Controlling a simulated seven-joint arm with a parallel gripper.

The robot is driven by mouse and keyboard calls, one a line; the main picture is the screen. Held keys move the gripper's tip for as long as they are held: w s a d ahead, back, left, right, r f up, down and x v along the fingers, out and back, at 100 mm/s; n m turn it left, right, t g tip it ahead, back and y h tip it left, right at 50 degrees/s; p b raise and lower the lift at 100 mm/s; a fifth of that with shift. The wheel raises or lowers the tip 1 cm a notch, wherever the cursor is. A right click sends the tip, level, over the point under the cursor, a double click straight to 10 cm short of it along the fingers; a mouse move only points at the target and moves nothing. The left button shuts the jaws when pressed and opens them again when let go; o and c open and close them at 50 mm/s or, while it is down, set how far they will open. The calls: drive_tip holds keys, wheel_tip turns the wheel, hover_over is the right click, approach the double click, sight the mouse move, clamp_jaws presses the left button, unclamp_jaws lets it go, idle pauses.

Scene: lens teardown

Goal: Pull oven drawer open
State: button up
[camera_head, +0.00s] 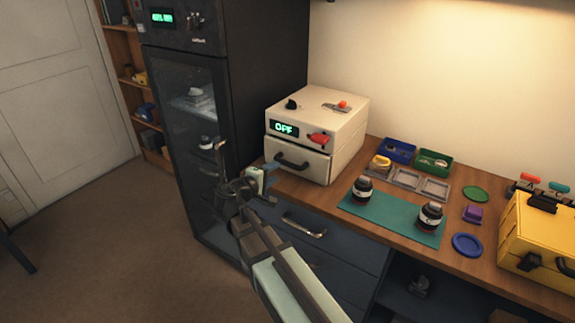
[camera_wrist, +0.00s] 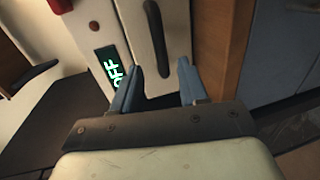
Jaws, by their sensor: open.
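The cream oven (camera_head: 345,125) stands on the wooden counter, with a green "OFF" display (camera_head: 284,128) and a red knob (camera_head: 319,140) on its front. Its drawer (camera_head: 313,167) is below these and looks closed, with a dark bar handle (camera_head: 292,163). My gripper (camera_head: 275,177) is in front of the drawer's lower left, close to the handle. In the wrist view the open blue fingers (camera_wrist: 160,68) point toward the drawer, and the dark handle (camera_wrist: 157,45) lies ahead between their tips. Nothing is held. Whether the fingers reach around the handle is hard to tell.
A tall dark cabinet (camera_head: 270,70) stands just left of the oven. Blue cupboard drawers with a metal handle (camera_head: 304,226) lie below the counter edge. Trays, a green mat (camera_head: 385,217) with two lenses, and a yellow case (camera_head: 545,235) are to the right.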

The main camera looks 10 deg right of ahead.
sight(286, 165)
drive_tip(key=x, duration=0.9)
drive_tip(key=shift+w+d, duration=0.15)
clamp_jaws()
idle(0.4)
